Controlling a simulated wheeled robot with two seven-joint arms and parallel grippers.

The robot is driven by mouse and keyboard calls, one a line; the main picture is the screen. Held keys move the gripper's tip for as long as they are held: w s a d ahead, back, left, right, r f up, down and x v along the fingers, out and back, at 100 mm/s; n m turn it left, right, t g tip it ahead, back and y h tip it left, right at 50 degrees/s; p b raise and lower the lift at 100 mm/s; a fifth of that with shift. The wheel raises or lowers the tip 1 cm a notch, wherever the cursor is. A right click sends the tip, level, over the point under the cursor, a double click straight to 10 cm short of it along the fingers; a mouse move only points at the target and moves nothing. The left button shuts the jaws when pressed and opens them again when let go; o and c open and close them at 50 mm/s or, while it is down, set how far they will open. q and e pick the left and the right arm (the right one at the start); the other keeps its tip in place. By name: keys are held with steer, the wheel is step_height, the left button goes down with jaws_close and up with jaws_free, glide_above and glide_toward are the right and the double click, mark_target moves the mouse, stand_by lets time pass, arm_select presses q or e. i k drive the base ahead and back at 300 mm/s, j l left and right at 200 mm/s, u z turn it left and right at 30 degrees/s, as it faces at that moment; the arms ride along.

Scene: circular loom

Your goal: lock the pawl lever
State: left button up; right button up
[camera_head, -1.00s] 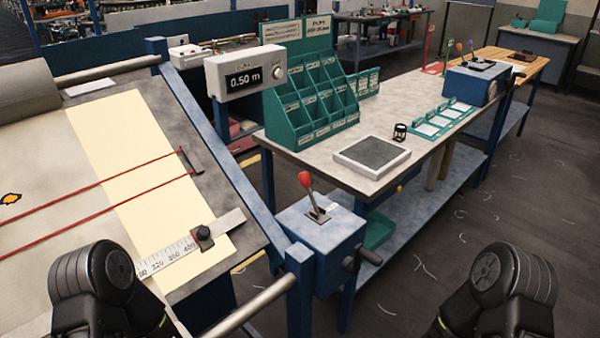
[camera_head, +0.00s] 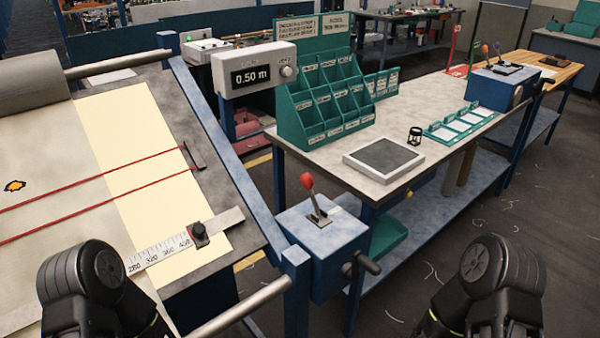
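A lever with a red knob (camera_head: 307,182) stands on top of a blue box (camera_head: 322,250) at the right front corner of the loom frame. The lever rises from a metal plate (camera_head: 319,217) and leans slightly to the left. A dark crank handle (camera_head: 362,265) sticks out of the box's right side. My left arm shows at the lower left and my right arm at the lower right. Both are well apart from the lever. The fingers of both grippers are outside the picture.
The sloped board (camera_head: 222,205) at left carries fabric, red cords (camera_head: 95,190) and a ruler (camera_head: 165,252) with a black clamp. A display (camera_head: 252,77) reads 0.50 m. A workbench (camera_head: 400,178) behind the box holds a green rack (camera_head: 322,105) and a grey pad (camera_head: 383,158).

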mark_target(306, 179)
steer(key=l+u, duration=0.4)
steer(key=l, duration=0.2)
steer(key=l+u, duration=0.35)
steer(key=l, duration=0.25)
steer(key=l+u, duration=0.4)
steer(key=l, duration=0.2)
